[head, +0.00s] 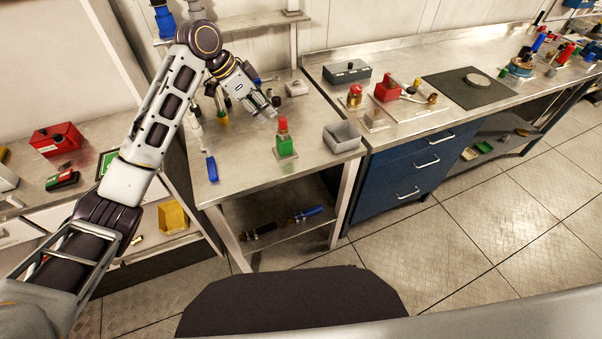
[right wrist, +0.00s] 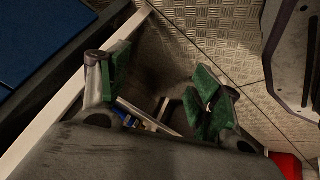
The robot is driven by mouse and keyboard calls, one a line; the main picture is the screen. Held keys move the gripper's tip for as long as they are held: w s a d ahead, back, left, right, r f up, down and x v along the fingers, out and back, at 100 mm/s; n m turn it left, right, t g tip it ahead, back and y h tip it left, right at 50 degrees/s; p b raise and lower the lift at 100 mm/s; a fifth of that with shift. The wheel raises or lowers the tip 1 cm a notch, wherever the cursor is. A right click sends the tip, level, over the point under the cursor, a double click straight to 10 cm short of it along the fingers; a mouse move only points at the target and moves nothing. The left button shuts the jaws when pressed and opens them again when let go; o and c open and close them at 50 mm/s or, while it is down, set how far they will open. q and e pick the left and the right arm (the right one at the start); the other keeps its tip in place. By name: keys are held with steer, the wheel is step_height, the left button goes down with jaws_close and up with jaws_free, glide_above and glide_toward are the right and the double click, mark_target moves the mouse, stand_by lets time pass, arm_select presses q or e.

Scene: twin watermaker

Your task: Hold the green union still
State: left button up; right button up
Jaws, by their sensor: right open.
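A green block-like part (head: 285,147) with a red top (head: 283,125) stands upright on the metal bench; it is the clearest green fitting in the head view, but I cannot tell for sure that it is the union. My left gripper (head: 267,109) hangs over the bench behind and slightly left of it, apart from it. Its fingers are small and angled, so their gap and anything between them are unclear. My right gripper (right wrist: 150,88) shows in the right wrist view with its green-padded fingers wide apart and nothing between the pads. The green part is not recognisable there.
A blue-handled tool (head: 211,168) lies at the bench's left front. A red block (head: 387,90) and a dark case (head: 346,72) are on the counter to the right.

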steer(key=w+a+r+n+t+y, duration=0.1)
steer(key=w+a+r+n+t, duration=0.1)
steer(key=w+a+r+n, duration=0.25)
steer(key=w+a+r+n+t+y, duration=0.1)
steer(key=w+a+r, duration=0.2)
steer(key=w+r, duration=0.35)
steer(key=n+t+y, duration=0.2)
steer(key=n+t, duration=0.6)
steer(key=n, duration=1.4)
glide_toward(287, 147)
steer(key=s, duration=0.2)
steer(key=shift+w+d+r+n, duration=0.1)
steer(key=shift+d+n, duration=0.05)
steer(key=shift+n, duration=0.95)
steer(key=shift+w+d+r+n, duration=0.1)
steer(key=shift+w+d+n, duration=0.1)
steer(key=shift+n, duration=0.85)
steer(key=shift+w, duration=0.15)
steer(key=shift+a+f+x, duration=0.1)
steer(key=shift+a+x, duration=0.05)
steer(key=shift+x, duration=3.2)
steer(key=shift+a+f+x, duration=0.1)
steer(key=shift+x, duration=3.3)
